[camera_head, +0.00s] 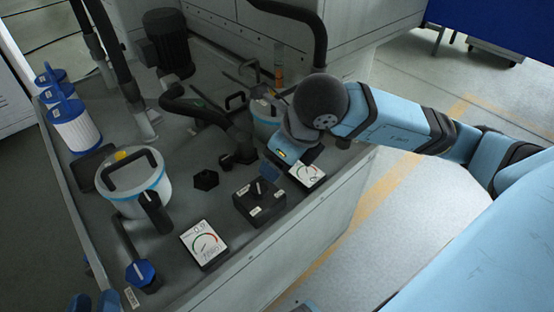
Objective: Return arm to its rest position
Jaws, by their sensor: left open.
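One of my arms, light blue with black joints, reaches in from the right; its dark rounded wrist (320,100) is over the right end of the grey bench (225,258). Below the wrist, the end of this arm, my right gripper (292,150), is close to a white dial gauge (307,173); its fingers are not clear, and I cannot tell whether it touches anything.
A lidded pot (155,193) and blue-topped filters (75,128) stand left. A black switch box (258,203), second gauge (204,243) and blue knob (140,272) line the front. Black hoses (200,108) cross behind. Floor (415,195) right of the bench is clear.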

